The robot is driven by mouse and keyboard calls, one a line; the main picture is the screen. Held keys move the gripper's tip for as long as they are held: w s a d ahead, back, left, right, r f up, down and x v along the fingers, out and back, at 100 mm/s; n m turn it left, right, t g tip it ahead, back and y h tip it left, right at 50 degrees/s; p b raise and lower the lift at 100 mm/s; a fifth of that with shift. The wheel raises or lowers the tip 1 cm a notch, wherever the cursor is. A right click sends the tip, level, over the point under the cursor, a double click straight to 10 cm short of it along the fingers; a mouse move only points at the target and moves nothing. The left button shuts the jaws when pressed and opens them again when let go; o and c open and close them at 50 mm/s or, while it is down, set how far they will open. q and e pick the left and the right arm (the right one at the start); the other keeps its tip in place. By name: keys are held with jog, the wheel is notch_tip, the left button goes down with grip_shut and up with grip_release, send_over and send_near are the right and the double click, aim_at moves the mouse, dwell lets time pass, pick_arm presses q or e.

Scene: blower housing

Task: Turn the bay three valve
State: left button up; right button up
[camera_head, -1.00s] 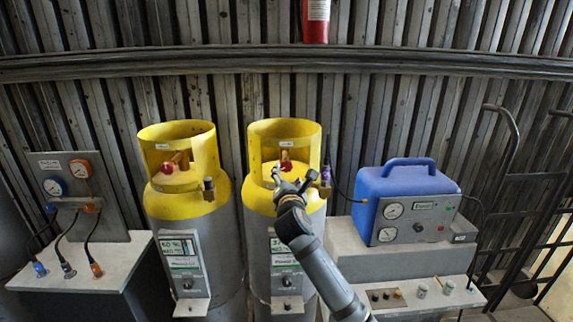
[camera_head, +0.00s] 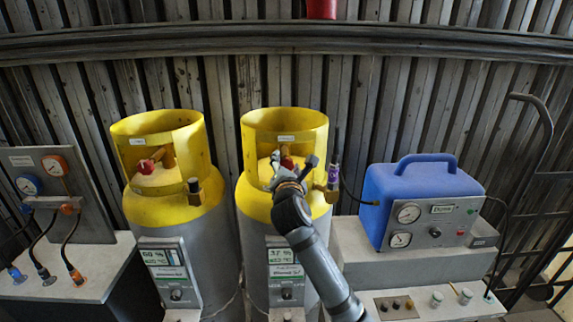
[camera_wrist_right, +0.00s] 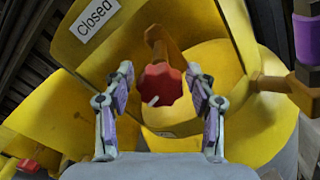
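A yellow-topped grey cylinder (camera_head: 256,215) stands in the middle of the head view, with a red valve knob (camera_head: 287,163) inside its open collar. My right gripper (camera_head: 292,161) reaches into this collar from the front. In the right wrist view, the red knob (camera_wrist_right: 160,85) with a white mark sits between the two open fingers of the right gripper (camera_wrist_right: 160,76), with a gap on each side. A tag reading "Closed" (camera_wrist_right: 95,15) is on the collar. A similar cylinder (camera_head: 165,210) with a red knob (camera_head: 147,166) stands to the left. My left gripper is out of view.
A blue machine with gauges (camera_head: 420,195) stands on a grey block at the right. A brass fitting with a purple part (camera_head: 333,178) is beside the middle cylinder's collar. A gauge panel with hoses (camera_head: 60,190) is at the left. A ribbed wall is behind.

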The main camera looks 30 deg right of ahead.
jog(key=c, duration=0.8)
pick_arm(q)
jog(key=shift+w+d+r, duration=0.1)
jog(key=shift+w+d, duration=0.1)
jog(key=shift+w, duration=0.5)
